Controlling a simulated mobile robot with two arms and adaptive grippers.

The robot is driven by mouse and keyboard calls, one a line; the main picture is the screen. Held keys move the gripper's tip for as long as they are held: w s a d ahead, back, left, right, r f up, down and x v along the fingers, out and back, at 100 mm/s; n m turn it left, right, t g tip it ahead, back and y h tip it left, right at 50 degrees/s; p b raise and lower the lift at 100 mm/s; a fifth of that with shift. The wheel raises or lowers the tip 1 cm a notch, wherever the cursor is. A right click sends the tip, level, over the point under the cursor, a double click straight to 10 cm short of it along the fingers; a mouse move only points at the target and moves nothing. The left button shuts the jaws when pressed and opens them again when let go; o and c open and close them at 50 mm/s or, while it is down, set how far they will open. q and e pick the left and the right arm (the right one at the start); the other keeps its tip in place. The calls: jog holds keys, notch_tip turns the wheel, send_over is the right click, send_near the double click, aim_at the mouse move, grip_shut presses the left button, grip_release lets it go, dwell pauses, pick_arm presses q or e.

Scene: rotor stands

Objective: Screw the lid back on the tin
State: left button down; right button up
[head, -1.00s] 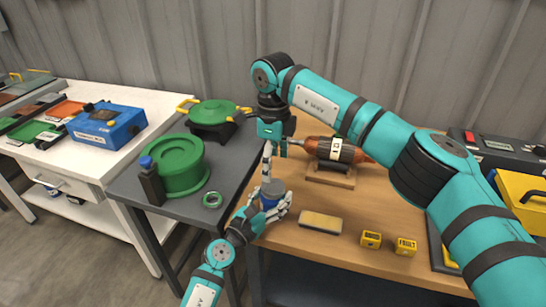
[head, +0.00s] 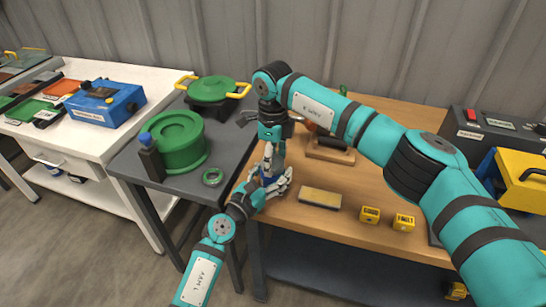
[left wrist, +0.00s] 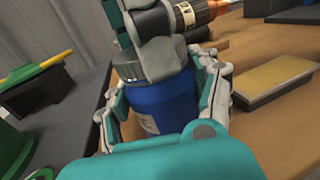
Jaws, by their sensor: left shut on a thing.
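The blue tin (left wrist: 165,103) stands upright at the workbench's near left corner, with a pale label partly showing. In the head view only a little of the tin (head: 268,181) shows between the fingers. My left gripper (head: 272,184) is shut on the tin's body, one finger on each side in the left wrist view. The grey lid (left wrist: 128,70) sits on top of the tin; whether it is threaded on is hidden. My right gripper (head: 274,160) points down from above with a finger against the lid. Its finger spacing is too hidden to tell whether it grips.
A rotor on a stand (head: 328,150) is behind.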

jog(key=c, duration=0.8)
jog(key=shift+m, duration=0.9)
jog(key=o, duration=1.4)
jog(key=shift+c, duration=0.2)
notch_tip(320, 180, up, 12)
